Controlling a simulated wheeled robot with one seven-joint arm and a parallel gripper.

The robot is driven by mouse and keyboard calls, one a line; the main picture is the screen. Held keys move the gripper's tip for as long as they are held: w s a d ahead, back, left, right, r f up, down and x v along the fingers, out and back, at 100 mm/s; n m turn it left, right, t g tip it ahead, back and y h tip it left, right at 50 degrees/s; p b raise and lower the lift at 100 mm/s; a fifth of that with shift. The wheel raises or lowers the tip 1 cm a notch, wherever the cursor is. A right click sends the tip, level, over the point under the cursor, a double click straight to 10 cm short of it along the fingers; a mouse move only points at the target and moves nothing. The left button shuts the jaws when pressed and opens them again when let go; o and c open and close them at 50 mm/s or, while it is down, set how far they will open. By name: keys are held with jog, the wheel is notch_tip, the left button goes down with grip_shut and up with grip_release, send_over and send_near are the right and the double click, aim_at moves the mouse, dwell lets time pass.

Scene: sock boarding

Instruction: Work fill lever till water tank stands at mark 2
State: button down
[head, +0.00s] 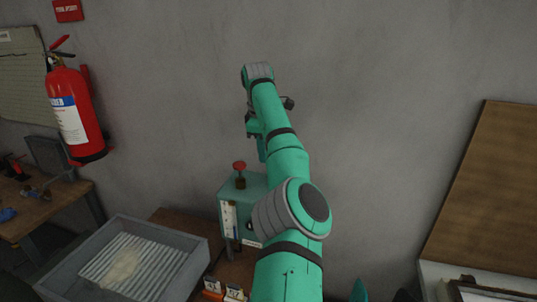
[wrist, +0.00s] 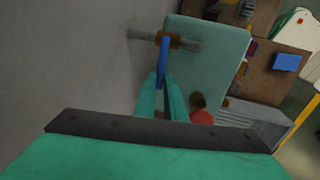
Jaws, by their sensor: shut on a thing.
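The water tank is a pale green box (head: 257,184) behind my arm in the head view; its top fills the upper middle of the wrist view (wrist: 208,65). A white strip gauge (head: 229,219) is on its front; its level and marks are too small to read. The blue fill lever (wrist: 163,58) stands out from a brown collar on a metal rod at the tank's edge. My gripper (wrist: 162,84) is shut on the lever's end, a finger on each side. In the head view my arm hides the lever and the fingertips.
A red knob (head: 239,166) stands on the tank top, close beside my fingers in the wrist view (wrist: 202,117). A grey tray with a ribbed floor (head: 190,245) sits left of the tank. A wall is close behind. A fire extinguisher (head: 73,115) hangs at left.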

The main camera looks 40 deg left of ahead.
jog(key=shift+s+a, duration=0.1)
jog(key=shift+a, duration=0.35)
jog(key=c, duration=1.8)
grip_release()
jog(key=shift+d, duration=0.2)
jog(key=shift+s+d+r, duration=0.1)
jog(key=shift+s+r, duration=0.1)
jog(key=shift+r, duration=1.05)
jog(key=shift+s+d+r, duration=0.1)
jog(key=shift+s+r, duration=0.05)
jog(key=shift+r, duration=1.05)
jog(key=shift+s+r, duration=0.2)
jog(key=shift+r, duration=1.05)
jog(key=shift+a, duration=0.1)
